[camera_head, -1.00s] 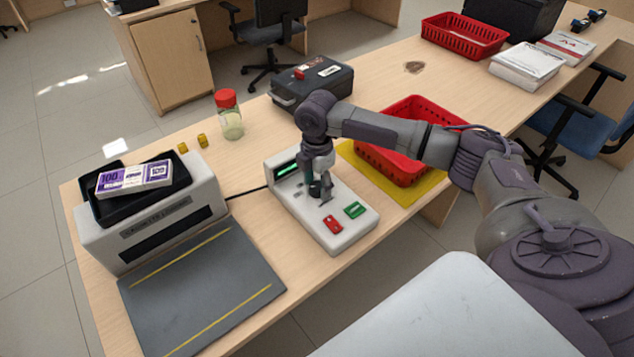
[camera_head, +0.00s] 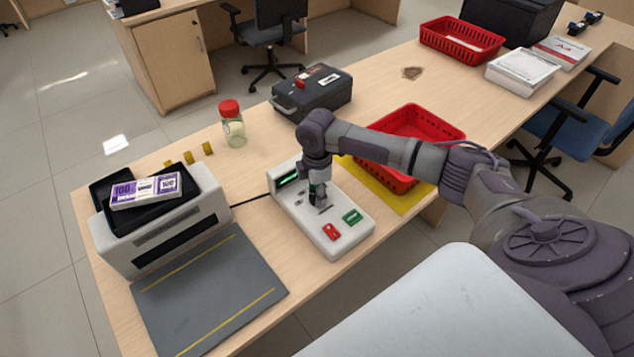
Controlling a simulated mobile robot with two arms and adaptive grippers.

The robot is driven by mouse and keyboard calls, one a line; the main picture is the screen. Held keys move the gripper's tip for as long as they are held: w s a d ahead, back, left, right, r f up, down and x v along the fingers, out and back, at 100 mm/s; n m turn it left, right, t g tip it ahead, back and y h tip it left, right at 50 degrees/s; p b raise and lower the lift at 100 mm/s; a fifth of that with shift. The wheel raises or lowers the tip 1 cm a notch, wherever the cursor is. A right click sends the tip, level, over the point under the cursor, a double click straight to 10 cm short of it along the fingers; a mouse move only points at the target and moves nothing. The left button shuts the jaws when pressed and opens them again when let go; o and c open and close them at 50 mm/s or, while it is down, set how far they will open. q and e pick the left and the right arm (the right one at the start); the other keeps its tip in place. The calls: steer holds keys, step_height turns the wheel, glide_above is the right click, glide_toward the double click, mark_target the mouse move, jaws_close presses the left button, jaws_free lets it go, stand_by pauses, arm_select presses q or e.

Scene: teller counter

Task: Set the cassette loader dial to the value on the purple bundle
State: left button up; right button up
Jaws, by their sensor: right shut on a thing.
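The white cassette loader (camera_head: 342,240) stands on the counter, with a green-lit display (camera_head: 288,180), a red button (camera_head: 331,232) and a green button (camera_head: 352,217). My right gripper (camera_head: 319,203) points down at the middle of its top face and is shut on the dial, which the fingers mostly hide. The display's digits are too small and partly covered to read. The purple bundle (camera_head: 147,190) lies in a black tray (camera_head: 187,204) on top of a grey-white machine at the left. It bears a printed "100". My left gripper is not in view.
A red basket (camera_head: 440,128) on a yellow mat (camera_head: 408,203) stands right of the loader, below my right arm. A black case (camera_head: 318,100) and a red-lidded jar (camera_head: 233,127) stand behind. A dark grey mat (camera_head: 212,292) lies front left.

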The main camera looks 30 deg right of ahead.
steer(key=m+p, duration=0.6)
steer(key=p, duration=0.1)
steer(key=shift+r+m, duration=0.25)
steer(key=shift+m, duration=0.05)
steer(key=m+p, duration=0.2)
steer(key=m, duration=0.1)
steer(key=shift+f+m+p, duration=0.15)
steer(key=shift+m+p, duration=0.75)
steer(key=shift+m, duration=0.2)
steer(key=o, duration=1.1)
steer(key=shift+o, duration=0.2)
step_height(320, 180, up, 12)
